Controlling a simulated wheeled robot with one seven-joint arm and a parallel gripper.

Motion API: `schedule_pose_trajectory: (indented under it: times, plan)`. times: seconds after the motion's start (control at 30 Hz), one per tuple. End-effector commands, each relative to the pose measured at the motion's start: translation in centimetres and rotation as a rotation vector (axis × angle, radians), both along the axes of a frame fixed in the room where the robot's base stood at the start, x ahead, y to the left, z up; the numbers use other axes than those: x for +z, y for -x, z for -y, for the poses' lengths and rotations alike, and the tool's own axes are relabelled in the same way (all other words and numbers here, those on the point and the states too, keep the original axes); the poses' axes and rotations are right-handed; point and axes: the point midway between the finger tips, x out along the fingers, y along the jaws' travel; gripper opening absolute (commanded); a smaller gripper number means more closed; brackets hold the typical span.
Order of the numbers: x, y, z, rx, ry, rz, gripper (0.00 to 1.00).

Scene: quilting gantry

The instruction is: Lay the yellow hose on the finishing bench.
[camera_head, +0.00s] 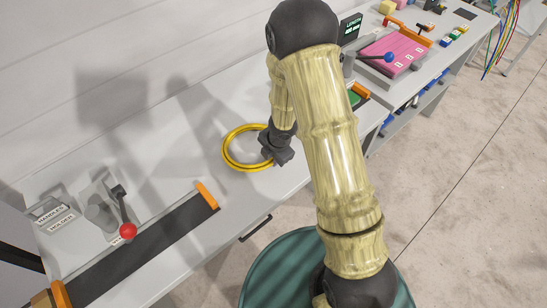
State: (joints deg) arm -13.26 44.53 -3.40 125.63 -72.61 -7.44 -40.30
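The yellow hose (227,153) is coiled into a ring and shows over the white bench surface left of my arm. My dark gripper (272,156) is at the right side of the ring and overlaps it. My gripper's fingers are small and dark here, so I cannot tell whether they are shut on the hose. I also cannot tell whether the ring rests on the bench or is slightly above it. No label in view tells which bench (205,110) is the finishing bench.
A lever with a red knob (128,231) and a dark strip with orange ends (150,250) are at lower left. A holder labelled "HANDLES" (50,214) is at far left. A pink pad (396,54) and blue-knobbed lever (389,57) stand at upper right. Bench around the ring is clear.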

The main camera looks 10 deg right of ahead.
Motion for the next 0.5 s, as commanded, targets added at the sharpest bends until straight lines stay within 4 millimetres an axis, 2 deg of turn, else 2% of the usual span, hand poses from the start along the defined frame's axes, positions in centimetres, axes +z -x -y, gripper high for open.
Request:
schedule_pose_trajectory:
  times: [0.03, 0.23, 0.37, 0.5]
  plan:
    - [-1.9, 1.3, 0.4, 0.001, 0.014, -0.039, 0.44]
    - [-1.9, 1.3, 0.4, 0.0, 0.017, -0.041, 0.44]
    - [-1.5, 1.4, 0.5, -0.002, 0.017, -0.039, 0.43]
    - [0.2, 1.6, 0.7, -0.003, 0.015, -0.036, 0.44]
